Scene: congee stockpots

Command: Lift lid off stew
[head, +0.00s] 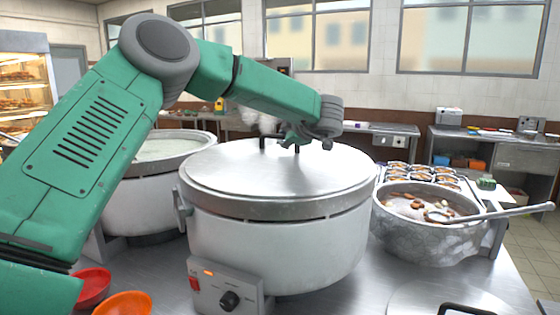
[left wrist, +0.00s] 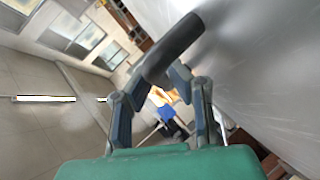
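A large round metal lid (head: 240,172) lies flat on the big white stockpot (head: 275,245) in the middle of the head view. Its dark handle (left wrist: 180,45) crosses just past my left gripper's fingertips in the left wrist view. My left gripper (head: 292,140) is above the lid at its handle, with the arm reaching over from the left. In the left wrist view the left gripper (left wrist: 160,85) has its fingers apart, with background showing between them. Whether they touch the handle is unclear. My right gripper is out of view.
An open white pot (head: 160,200) stands behind left. A grey pot of stew (head: 425,240) with a ladle (head: 495,213) stands right, before several filled cups (head: 420,172). Red (head: 92,286) and orange bowls (head: 122,303) sit front left. Another lid (head: 420,297) lies front right.

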